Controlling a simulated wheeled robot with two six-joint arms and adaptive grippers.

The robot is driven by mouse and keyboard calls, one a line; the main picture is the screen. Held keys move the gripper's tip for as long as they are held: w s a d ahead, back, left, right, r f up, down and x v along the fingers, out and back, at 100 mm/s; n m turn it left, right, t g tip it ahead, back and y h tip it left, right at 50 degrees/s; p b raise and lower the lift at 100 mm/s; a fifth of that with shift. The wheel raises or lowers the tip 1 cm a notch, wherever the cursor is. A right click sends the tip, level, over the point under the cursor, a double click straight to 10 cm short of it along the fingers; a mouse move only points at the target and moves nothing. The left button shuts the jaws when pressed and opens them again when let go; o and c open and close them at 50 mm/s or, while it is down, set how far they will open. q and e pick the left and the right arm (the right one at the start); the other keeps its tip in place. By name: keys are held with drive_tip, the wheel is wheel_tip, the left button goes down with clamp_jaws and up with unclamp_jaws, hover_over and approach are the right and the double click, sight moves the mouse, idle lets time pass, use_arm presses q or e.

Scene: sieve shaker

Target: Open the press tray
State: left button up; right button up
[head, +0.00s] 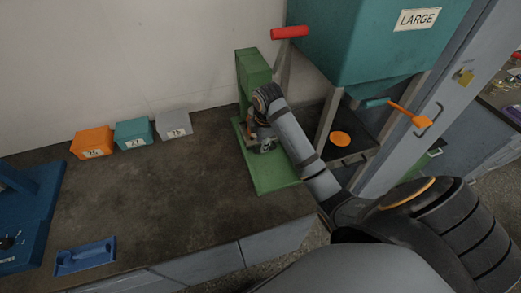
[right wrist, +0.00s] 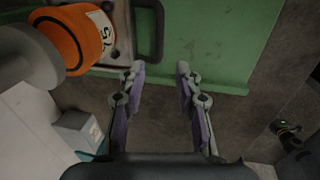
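The green press (head: 254,75) stands at the back right of the bench, on a green base (head: 275,178). In the right wrist view, a metal tray plate (right wrist: 118,25) carries a dark loop handle (right wrist: 158,38), with an orange cylinder (right wrist: 82,38) with a white label beside it. My right gripper (right wrist: 159,70) is open and empty; its fingertips are just short of the handle, over the green base's edge. In the head view my right gripper (head: 262,146) is at the press, and my arm hides much of the tray. My left gripper is out of view.
Orange (head: 94,142), teal (head: 134,133) and grey (head: 174,124) bins stand along the wall. A teal hopper (head: 385,40) labelled LARGE stands right of the press, near a red handle (head: 290,32). A blue tray (head: 85,257) lies front left. The bench middle is clear.

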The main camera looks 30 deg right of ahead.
drive_tip(key=f, duration=0.2)
drive_tip(key=w+f, duration=0.1)
drive_tip(key=f, duration=0.1)
drive_tip(key=shift+d, duration=0.1)
drive_tip(key=shift+f, duration=0.4)
drive_tip(key=shift+c, duration=0.7)
drive_tip(key=c, duration=0.5)
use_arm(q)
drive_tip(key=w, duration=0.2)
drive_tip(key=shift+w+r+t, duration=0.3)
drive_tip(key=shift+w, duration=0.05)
use_arm(e)
clamp_jaws()
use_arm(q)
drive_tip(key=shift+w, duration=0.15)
